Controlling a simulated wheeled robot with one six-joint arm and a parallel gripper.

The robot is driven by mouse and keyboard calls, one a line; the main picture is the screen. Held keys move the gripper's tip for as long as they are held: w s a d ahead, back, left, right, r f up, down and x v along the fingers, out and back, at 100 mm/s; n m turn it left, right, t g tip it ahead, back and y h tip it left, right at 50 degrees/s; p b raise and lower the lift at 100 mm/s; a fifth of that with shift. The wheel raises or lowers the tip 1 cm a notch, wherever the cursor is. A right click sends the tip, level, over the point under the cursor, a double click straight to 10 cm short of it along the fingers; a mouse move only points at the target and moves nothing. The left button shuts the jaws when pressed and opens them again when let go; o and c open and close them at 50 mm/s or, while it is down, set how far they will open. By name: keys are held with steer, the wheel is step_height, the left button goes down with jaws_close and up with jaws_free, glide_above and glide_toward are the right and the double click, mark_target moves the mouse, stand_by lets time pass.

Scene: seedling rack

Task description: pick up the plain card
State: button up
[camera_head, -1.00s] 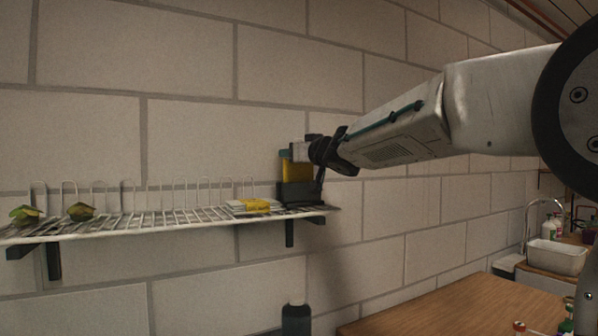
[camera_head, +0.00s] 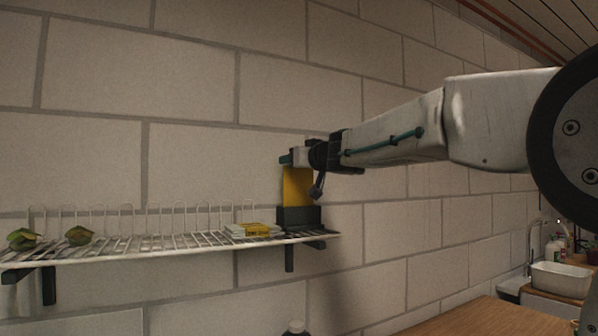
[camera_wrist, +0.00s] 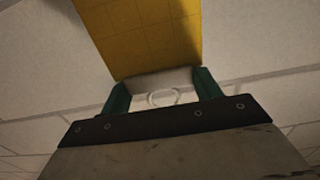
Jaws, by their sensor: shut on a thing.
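The plain card is a yellow upright card (camera_head: 297,187) at the right end of the wire rack. Its lower end meets the top of a black holder (camera_head: 298,217); I cannot tell how much is still inside. My gripper (camera_head: 290,158) is at the card's top edge, coming from the right, and is shut on it. In the wrist view the yellow card (camera_wrist: 150,32) extends up and away from between the teal fingers of my gripper (camera_wrist: 162,84). The face I see there has faint grid lines and no visible print.
The white wire rack (camera_head: 150,250) with upright loops is fixed to a block wall. A yellow-and-white pack (camera_head: 252,230) lies left of the holder. Two green seedlings (camera_head: 79,235) sit at the far left. A dark bottle (camera_head: 296,328) stands below.

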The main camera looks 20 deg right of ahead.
steer(key=shift+r, duration=2.8)
